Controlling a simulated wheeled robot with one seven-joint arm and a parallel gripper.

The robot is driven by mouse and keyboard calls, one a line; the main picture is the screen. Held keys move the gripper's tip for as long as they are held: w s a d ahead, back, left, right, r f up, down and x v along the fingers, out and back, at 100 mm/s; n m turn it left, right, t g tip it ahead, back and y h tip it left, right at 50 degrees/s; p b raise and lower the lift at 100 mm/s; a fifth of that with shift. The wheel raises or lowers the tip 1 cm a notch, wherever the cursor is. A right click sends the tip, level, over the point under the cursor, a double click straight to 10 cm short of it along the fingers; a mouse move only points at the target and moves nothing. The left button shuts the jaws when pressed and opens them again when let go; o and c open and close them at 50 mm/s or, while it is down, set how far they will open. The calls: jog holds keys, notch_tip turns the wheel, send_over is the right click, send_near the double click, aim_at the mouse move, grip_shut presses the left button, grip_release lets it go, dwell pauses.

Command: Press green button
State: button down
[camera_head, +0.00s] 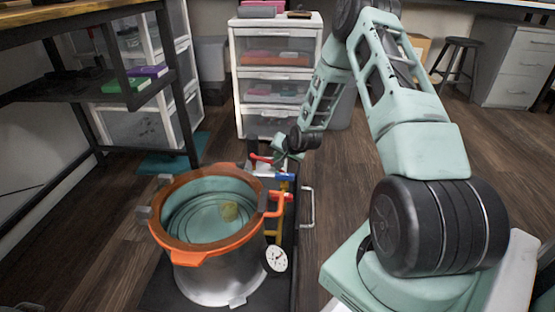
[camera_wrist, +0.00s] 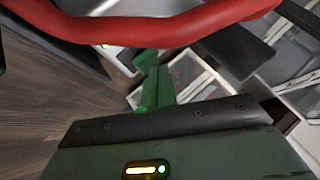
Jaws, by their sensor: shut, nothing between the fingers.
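A small green spot (camera_wrist: 105,46), which may be the green button, shows on a grey metal surface (camera_wrist: 88,8) in the wrist view. I cannot make out a green button in the head view. My gripper (camera_head: 280,150) is above the back right of the pot, beside a red handle (camera_head: 262,159). In the wrist view my gripper's green fingers (camera_wrist: 152,85) are together with nothing between them. A red curved bar (camera_wrist: 150,30) crosses close in front of the camera and hides part of the grey surface.
A metal pot (camera_head: 215,280) with an orange rim stands on a dark base, with a round gauge (camera_head: 276,258) and coloured pipes at its right. A white drawer unit (camera_head: 240,100) stands behind. A dark shelf (camera_head: 85,90) is at left. The wood floor at right is open.

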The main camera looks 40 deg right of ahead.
jog(key=shift+f, duration=0.4)
jog(key=shift+r, duration=0.15)
jog(key=shift+r+p, duration=0.35)
jog(key=shift+p, duration=0.25)
notch_tip(320, 180, up, 6)
jog(key=p, duration=0.5)
dwell(0.5)
